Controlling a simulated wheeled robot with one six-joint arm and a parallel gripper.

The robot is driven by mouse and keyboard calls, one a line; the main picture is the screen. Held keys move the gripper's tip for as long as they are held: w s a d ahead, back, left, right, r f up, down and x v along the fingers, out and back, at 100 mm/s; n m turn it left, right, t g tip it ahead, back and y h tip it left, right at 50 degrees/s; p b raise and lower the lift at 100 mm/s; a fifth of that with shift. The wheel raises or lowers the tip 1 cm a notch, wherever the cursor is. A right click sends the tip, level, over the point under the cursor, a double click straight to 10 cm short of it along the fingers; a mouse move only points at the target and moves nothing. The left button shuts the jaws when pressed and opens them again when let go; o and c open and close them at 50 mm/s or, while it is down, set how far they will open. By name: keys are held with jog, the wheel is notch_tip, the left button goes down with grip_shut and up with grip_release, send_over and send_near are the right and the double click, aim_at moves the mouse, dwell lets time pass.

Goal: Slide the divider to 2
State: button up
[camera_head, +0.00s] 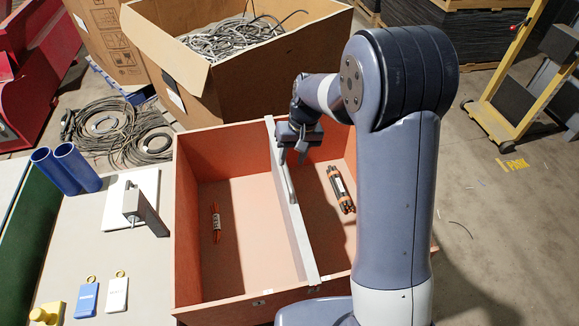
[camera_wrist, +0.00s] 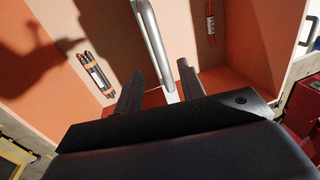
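The divider (camera_head: 300,240) is a pale grey panel standing lengthwise in the orange box (camera_head: 187,225), right of the box's middle. A rounded silver handle (camera_head: 288,182) runs along its top; the handle also shows in the wrist view (camera_wrist: 151,38). My gripper (camera_head: 292,153) is over the far part of the divider, pointing down. In the wrist view its two fingers (camera_wrist: 160,85) are apart, with the divider line between them. I cannot tell whether either finger touches it. Small marks sit on the box's front rim; I cannot read a 2.
An orange cable bundle (camera_head: 216,222) lies in the left compartment, a dark banded bundle (camera_head: 341,189) in the right one. A cardboard carton of cable scrap (camera_head: 190,85) stands behind. The table at left holds blue tubes (camera_head: 77,167) and tags (camera_head: 87,299).

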aim_at(288, 173)
jog(key=r, duration=0.3)
jog(key=d+r, duration=0.1)
jog(key=r, duration=0.1)
jog(key=shift+w+r, duration=0.1)
jog(key=shift+r, duration=0.1)
jog(key=f, duration=0.3)
jog(key=a+f, duration=0.1)
jog(key=f, duration=0.3)
jog(key=a+f, duration=0.1)
jog(key=f, duration=0.2)
jog(key=shift+s+f+p, duration=0.25)
jog(key=shift+f+p, duration=0.1)
jog(key=shift+f, duration=0.05)
jog(key=shift+w+d, duration=0.15)
jog(key=shift+d, duration=0.45)
